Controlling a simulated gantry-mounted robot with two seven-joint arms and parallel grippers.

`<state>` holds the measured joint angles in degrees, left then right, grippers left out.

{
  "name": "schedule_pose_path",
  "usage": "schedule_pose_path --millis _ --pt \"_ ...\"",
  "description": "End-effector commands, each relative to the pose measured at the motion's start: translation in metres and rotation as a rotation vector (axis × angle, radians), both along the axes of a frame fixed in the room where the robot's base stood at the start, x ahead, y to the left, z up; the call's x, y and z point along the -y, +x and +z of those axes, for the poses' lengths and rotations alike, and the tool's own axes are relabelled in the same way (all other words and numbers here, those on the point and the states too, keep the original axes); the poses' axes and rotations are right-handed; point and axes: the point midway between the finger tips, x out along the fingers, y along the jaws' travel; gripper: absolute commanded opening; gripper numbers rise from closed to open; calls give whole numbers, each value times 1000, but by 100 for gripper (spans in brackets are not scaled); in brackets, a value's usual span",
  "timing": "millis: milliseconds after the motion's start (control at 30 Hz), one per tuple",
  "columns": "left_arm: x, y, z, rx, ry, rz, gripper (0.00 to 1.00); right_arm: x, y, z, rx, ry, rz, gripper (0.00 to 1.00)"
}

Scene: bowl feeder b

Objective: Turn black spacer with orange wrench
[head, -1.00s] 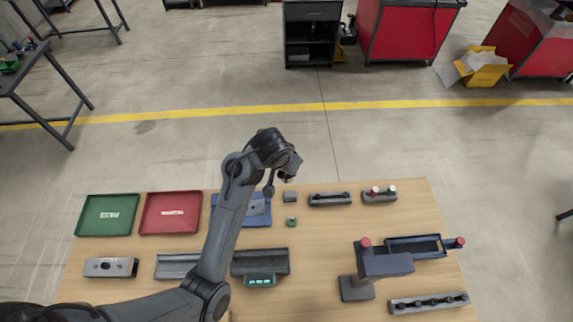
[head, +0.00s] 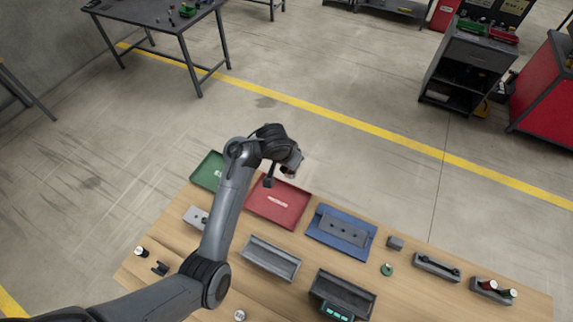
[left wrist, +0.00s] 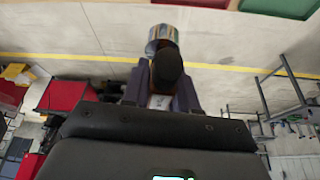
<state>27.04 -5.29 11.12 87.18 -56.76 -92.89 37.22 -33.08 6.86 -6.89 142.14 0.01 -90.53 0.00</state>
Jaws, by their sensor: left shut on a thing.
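My left gripper (head: 291,171) hangs above the far edge of the red tray (head: 276,218). A dark rounded piece (left wrist: 168,68) sits between the fingers and hides part of the hold. A black cylinder with a pale top (head: 141,252) stands at the table's left end, beside a small dark forked piece (head: 160,268). I cannot tell whether either is the black spacer. I make out no orange wrench. My right gripper is not in view.
A green tray (head: 207,171), a grey trough (head: 270,259) and a blue tray (head: 322,240) with a grey plate lie around the arm. A dark bin (head: 343,294), a green ring (head: 387,269) and small racks (head: 437,266) are to the right. Bare wood (head: 175,238) shows at left.

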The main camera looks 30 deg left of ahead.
Motion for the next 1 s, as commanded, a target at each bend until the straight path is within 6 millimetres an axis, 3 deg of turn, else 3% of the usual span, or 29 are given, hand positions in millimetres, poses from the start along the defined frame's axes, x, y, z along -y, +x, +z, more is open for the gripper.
schedule_pose_path --millis 100,333,600,800,1000 --pt "-25 0 -35 -6 9 -66 0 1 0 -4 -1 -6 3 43" --pt "-69 -22 -88 -9 17 -153 0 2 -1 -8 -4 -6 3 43" --pt "-144 -80 -155 -11 15 -242 0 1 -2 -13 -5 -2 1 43" --pt "-201 -129 -186 -9 11 -298 0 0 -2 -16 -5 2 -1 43" --pt "-244 -167 -199 -5 8 -351 0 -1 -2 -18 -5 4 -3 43"
